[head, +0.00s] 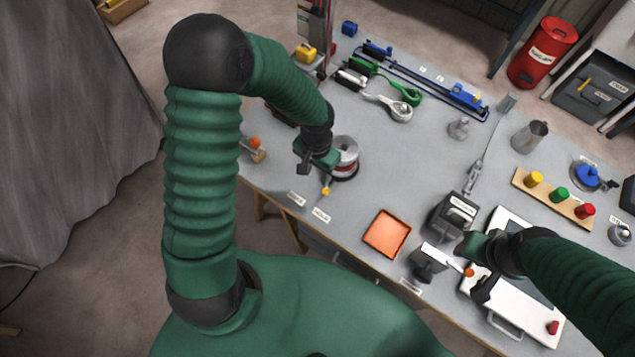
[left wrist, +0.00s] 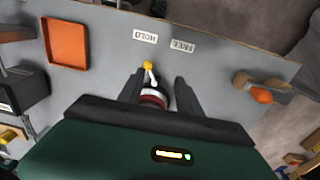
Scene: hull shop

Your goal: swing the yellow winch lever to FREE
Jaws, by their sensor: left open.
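The winch (head: 346,158) is a round drum with a white and red body near the table's front edge. Its lever ends in a yellow knob (head: 326,191) and points toward the HOLD label (left wrist: 145,37). The FREE label (left wrist: 183,45) lies beside it, to the right in the left wrist view. My left gripper (head: 316,166) is open over the winch. In the left wrist view the yellow knob (left wrist: 147,65) shows by the left fingertip, with the lever between the fingers; contact cannot be told. My right gripper (head: 482,283) is near a white board; its jaw gap is unclear.
An orange tray (head: 387,234) lies right of the winch. An orange-knobbed fitting (head: 256,149) stands to the left at the table edge. A black box (head: 452,214) and a white board (head: 507,306) lie near my right arm. The table behind the tray is clear.

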